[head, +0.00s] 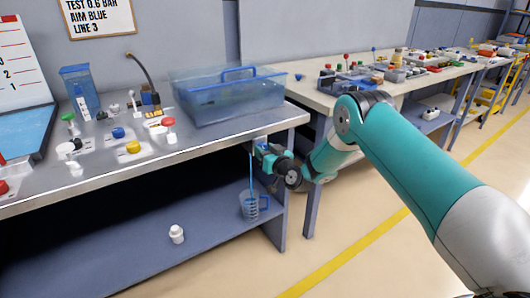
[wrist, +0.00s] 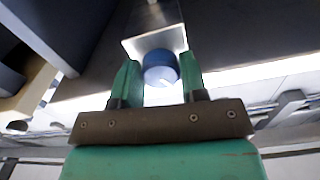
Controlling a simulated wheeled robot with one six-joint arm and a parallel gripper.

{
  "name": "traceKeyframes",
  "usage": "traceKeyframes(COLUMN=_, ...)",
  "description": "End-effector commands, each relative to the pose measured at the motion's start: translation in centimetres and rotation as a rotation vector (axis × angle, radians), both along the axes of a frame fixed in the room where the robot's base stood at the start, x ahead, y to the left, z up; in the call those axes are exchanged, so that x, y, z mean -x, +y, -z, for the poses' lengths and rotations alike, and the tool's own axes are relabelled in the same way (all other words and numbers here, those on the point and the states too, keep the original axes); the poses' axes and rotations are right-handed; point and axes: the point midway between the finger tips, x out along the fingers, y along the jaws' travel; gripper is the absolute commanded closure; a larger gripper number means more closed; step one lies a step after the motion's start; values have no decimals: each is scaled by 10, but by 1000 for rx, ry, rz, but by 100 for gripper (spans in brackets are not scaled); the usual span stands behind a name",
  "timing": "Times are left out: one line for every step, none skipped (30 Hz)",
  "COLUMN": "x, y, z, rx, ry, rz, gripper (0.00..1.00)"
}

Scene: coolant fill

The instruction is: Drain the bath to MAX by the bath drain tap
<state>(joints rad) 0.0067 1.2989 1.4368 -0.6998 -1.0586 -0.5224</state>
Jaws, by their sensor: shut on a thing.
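The bath (head: 225,100) is a clear bluish tank with a blue handle, standing on the bench at its right end. Its liquid level against any MAX mark is too small to read. My gripper (head: 262,153) is at the bench's front edge below the bath. In the wrist view its green fingers (wrist: 160,80) are shut on a round blue knob (wrist: 160,66), which I take as the bath drain tap. A thin blue stream (head: 251,172) runs down beside the gripper into a clear jug (head: 249,207) with a blue handle on the lower shelf.
The bench top holds a blue container (head: 78,88), coloured knobs and a hose (head: 145,75). A sign (head: 98,17) reads "TEST 0.6 BAR AIM BLUE LINE 3". A second bench (head: 310,92) stands right; the floor in front is clear.

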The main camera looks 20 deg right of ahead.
Motion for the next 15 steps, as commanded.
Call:
traceKeyframes(x=0, y=0, z=1, rx=-19, ry=5, rz=1, gripper=84)
traceKeyframes(x=0, y=0, z=1, rx=-35, ry=10, rz=0, gripper=84)
traceKeyframes(x=0, y=0, z=2, rx=-56, ry=17, rz=0, gripper=84)
traceKeyframes(x=0, y=0, z=2, rx=-74, ry=23, rz=0, gripper=84)
traceKeyframes(x=0, y=0, z=2, rx=-93, ry=29, rz=0, gripper=84)
traceKeyframes(x=0, y=0, z=1, rx=-119, ry=38, rz=0, gripper=84)
traceKeyframes(x=0, y=0, z=1, rx=-139, ry=43, rz=0, gripper=84)
traceKeyframes(x=0, y=0, z=1, rx=-158, ry=49, rz=0, gripper=84)
traceKeyframes(x=0, y=0, z=1, rx=-185, ry=59, rz=0, gripper=84)
traceKeyframes(x=0, y=0, z=1, rx=-205, ry=66, rz=0, gripper=84)
traceKeyframes(x=0, y=0, z=1, rx=-224, ry=72, rz=1, gripper=84)
traceKeyframes(x=0, y=0, z=1, rx=-248, ry=80, rz=1, gripper=84)
traceKeyframes(x=0, y=0, z=1, rx=-267, ry=86, rz=1, gripper=84)
traceKeyframes(x=0, y=0, z=1, rx=-285, ry=92, rz=1, gripper=84)
traceKeyframes(x=0, y=0, z=1, rx=-306, ry=99, rz=1, gripper=84)
